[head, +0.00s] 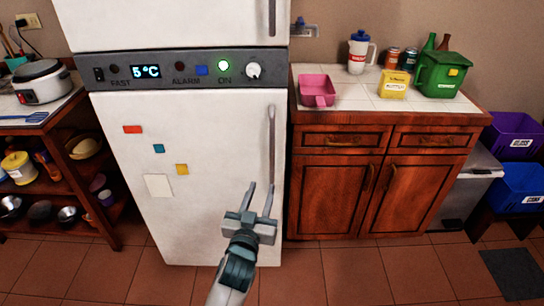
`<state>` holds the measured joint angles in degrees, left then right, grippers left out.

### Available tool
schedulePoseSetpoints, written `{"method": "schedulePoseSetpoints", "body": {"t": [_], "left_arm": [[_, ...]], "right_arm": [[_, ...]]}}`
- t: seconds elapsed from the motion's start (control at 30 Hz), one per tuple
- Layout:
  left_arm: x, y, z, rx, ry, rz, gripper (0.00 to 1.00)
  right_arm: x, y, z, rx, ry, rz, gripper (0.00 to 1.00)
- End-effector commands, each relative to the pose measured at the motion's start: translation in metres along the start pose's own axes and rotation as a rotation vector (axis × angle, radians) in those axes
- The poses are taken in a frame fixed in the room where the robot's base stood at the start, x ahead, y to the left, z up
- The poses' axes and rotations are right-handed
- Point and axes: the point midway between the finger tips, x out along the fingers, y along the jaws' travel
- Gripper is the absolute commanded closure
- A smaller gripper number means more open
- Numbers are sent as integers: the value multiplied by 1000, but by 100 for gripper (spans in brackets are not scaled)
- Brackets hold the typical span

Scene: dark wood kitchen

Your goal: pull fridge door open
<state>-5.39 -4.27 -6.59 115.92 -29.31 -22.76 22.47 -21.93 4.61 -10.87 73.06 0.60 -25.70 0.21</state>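The white fridge has a lower door (215,215) that stands closed, with a long upright metal handle (271,140) near its right edge. The upper door (165,25) is also closed and has its own handle (272,17) at the right. The depth gap to the handle is hard to tell.
A wooden cabinet (335,190) with a tiled top stands right of the fridge, holding a pink container (317,88) and other items. A wooden shelf unit (95,222) with a rice cooker (42,82) stands at the left. The tiled floor (350,275) before the fridge is clear.

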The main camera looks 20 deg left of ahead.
Motion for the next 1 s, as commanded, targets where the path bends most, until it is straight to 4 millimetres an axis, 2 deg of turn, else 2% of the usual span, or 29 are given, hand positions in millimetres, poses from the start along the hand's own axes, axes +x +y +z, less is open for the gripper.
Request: {"method": "schedulePoseSetpoints", "body": {"t": [0.7, 1.0], "left_arm": [[123, 0, -2, 2, 0, -1, 68], [154, 0, 0, 1, -1, -1, 68]], "right_arm": [[-2, -9, -16, -8, 75, -11, 100], [-3, -11, -18, -9, 87, -12, 100]]}}
